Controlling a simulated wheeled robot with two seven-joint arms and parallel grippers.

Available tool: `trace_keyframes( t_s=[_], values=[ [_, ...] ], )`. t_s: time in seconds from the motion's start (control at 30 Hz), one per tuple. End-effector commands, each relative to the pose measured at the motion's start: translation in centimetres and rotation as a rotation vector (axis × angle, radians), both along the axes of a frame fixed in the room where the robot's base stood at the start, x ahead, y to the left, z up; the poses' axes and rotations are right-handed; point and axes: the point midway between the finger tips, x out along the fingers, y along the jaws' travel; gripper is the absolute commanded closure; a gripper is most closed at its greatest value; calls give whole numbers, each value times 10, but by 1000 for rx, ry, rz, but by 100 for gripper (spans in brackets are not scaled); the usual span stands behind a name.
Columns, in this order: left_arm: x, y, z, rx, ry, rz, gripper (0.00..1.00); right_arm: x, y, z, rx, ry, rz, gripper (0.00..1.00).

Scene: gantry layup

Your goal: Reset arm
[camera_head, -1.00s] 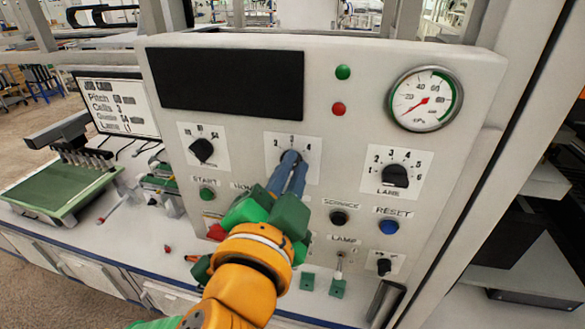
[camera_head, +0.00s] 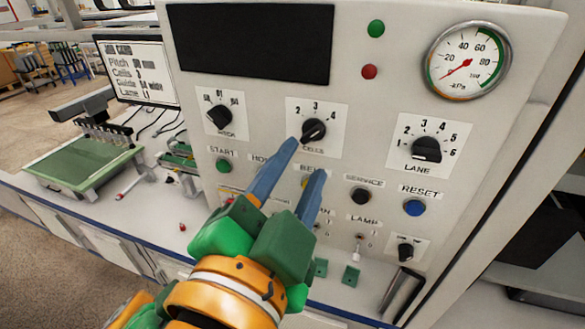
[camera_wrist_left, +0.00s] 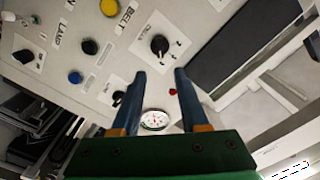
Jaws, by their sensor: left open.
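My left gripper (camera_head: 306,158) is open and empty in front of the control panel (camera_head: 270,120). Its two blue fingers are spread just below the cells knob (camera_head: 313,131), a black knob on a scale marked 2, 3, 4. In the left wrist view the fingers (camera_wrist_left: 160,75) are apart, with that knob (camera_wrist_left: 159,45) beyond them and nothing between them. The blue reset button (camera_head: 414,208) is at the panel's lower right; a blue button also shows in the left wrist view (camera_wrist_left: 75,77). The fingers partly cover the yellow belt button (camera_head: 305,183). My right gripper is not in view.
The lane knob (camera_head: 427,150), pitch knob (camera_head: 219,117), green start button (camera_head: 223,166) and black service button (camera_head: 360,196) surround the gripper. A pressure gauge (camera_head: 467,61) is at upper right. A green tray (camera_head: 85,164) and screen (camera_head: 136,68) stand left.

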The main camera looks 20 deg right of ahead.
Motion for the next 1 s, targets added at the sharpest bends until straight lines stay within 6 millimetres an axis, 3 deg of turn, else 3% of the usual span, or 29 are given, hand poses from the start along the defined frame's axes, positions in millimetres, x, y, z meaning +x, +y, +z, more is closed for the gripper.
trace_keyframes(
  t_s=[0.13, 0.23, 0.27, 0.37, 0.47, 0.5, 0.6, 0.7, 0.8, 0.97, 1.0],
  values=[
    [3, 1, -3, -7, 19, 5, 56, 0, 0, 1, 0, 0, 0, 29],
    [23, 14, -28, -61, 155, 40, 56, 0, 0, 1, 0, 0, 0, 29],
    [32, 21, -42, -87, 225, 62, 56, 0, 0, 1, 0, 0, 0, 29],
    [60, 55, -112, -184, 500, 173, 56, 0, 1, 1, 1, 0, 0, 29],
    [65, 96, -198, -252, 763, 322, 56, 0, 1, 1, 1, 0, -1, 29],
    [60, 113, -230, -268, 850, 383, 56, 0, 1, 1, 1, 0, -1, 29],
    [37, 149, -294, -281, 1020, 520, 56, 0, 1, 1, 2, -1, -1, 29],
    [6, 179, -342, -270, 1146, 634, 56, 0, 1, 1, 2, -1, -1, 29],
    [-29, 206, -378, -244, 1245, 735, 56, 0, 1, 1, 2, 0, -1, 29],
    [-88, 247, -418, -181, 1373, 882, 56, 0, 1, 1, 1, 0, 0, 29],
    [-91, 250, -431, -171, 1390, 894, 56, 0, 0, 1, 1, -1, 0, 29]
  ],
)
